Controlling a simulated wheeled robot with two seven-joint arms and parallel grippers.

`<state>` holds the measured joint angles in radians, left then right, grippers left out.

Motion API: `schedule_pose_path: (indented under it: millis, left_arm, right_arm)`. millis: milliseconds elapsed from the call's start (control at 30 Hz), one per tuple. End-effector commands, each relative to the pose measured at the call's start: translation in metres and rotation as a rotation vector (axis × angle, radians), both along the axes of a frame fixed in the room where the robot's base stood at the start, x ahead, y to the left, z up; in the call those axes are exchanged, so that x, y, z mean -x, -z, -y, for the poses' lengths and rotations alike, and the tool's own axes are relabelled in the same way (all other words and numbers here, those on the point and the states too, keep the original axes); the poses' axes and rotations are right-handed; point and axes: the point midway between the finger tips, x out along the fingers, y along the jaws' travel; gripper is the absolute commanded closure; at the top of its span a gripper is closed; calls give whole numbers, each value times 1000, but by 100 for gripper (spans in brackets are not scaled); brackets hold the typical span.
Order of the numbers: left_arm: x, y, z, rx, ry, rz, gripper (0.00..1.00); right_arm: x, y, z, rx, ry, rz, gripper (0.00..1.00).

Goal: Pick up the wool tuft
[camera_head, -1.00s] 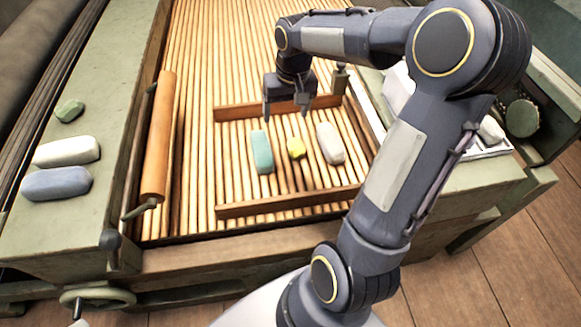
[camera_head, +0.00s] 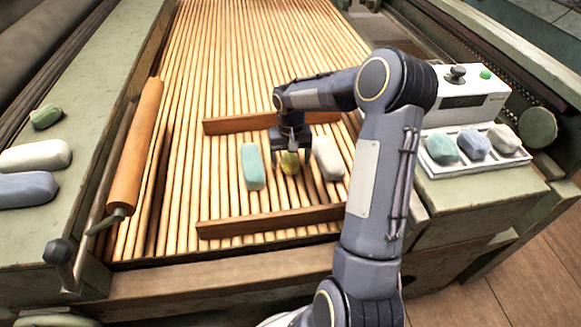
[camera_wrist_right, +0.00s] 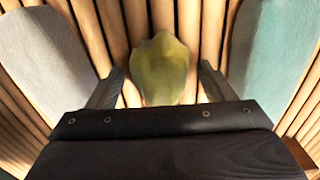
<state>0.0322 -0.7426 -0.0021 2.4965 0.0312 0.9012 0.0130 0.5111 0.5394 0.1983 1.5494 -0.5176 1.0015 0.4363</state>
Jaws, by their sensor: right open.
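A small yellow-green wool tuft (camera_head: 290,163) lies on the wooden slats between a teal roll (camera_head: 252,167) and a pale grey-white roll (camera_head: 327,158). My right gripper (camera_head: 291,152) is over the tuft, pointing down, and hides part of it. In the right wrist view the tuft (camera_wrist_right: 161,68) shows between and just past the two open fingers (camera_wrist_right: 160,88), with a gap on each side. The grey-white roll (camera_wrist_right: 45,60) is at the left there and the teal roll (camera_wrist_right: 275,60) at the right. My left gripper is not in view.
Wooden bars stand behind (camera_head: 225,125) and in front (camera_head: 270,221) of the rolls. An orange roller (camera_head: 135,150) lies to the left. A white tray (camera_head: 470,167) with several lumps sits at right beside a white device (camera_head: 462,105). Green and pale pieces lie at far left.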

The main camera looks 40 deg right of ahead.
Motion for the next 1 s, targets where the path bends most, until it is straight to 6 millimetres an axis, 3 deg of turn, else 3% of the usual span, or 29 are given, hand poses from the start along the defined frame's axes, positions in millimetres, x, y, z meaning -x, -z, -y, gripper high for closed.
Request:
schedule_pose_path:
  millis: [67, 267, 633, 1000]
  left_arm:
    - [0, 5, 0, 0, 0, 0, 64]
    - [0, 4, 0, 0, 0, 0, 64]
    - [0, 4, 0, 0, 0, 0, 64]
    - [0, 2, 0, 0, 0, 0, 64]
  right_arm:
    - [0, 10, 0, 0, 0, 0, 25]
    - [0, 9, 0, 0, 0, 1, 25]
    - [0, 9, 0, 0, 0, 1, 71]
    - [0, 6, 0, 1, 0, 2, 72]
